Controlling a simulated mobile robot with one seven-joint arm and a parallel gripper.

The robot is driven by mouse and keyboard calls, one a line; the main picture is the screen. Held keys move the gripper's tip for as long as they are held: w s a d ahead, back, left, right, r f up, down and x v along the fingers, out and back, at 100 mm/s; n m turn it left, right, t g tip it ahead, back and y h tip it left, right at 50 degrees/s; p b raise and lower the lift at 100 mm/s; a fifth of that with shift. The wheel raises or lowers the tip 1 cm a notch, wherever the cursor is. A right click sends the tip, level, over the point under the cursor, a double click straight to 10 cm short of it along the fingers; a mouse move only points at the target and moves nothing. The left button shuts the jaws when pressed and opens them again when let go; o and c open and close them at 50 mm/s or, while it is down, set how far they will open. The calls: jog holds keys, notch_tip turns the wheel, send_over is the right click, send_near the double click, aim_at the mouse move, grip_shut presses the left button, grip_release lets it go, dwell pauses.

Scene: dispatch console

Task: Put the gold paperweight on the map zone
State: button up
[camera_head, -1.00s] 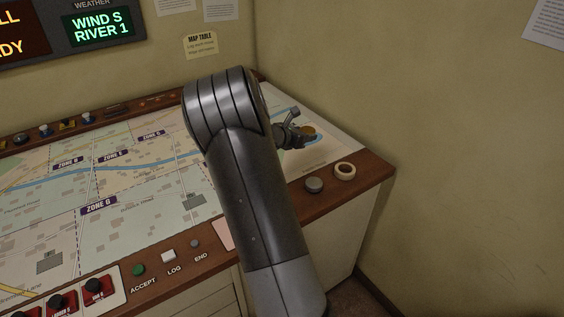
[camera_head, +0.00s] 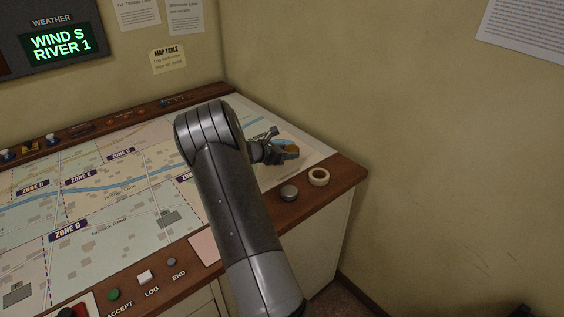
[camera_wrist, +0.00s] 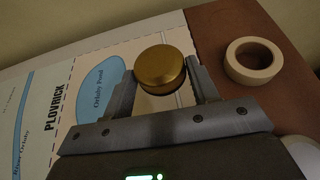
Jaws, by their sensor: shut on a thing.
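The gold paperweight (camera_wrist: 161,68) is a short round brass-coloured disc. In the wrist view it sits between the two fingers of my gripper (camera_wrist: 164,80), which is shut on it. In the head view the paperweight (camera_head: 292,149) shows as a small gold patch at my gripper (camera_head: 282,152), over the right end of the map table. The map (camera_head: 135,205) has printed zone labels, among them Zone G. In the wrist view, the map area labelled Plovrick and a blue Orlaby Pond lie beneath and left of the paperweight. I cannot tell whether the paperweight touches the map.
The tape roll also shows in the wrist view (camera_wrist: 254,60). Accept, Log and End buttons line the front rim. A wall stands close on the right.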

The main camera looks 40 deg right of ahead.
jog(key=shift+w+a+f, duration=0.25)
jog(key=shift+w+f, duration=0.1)
jog(key=shift+w, duration=0.25)
jog(key=shift+f, duration=2)
jog(key=o, duration=1.3)
jog(key=shift+f, duration=0.15)
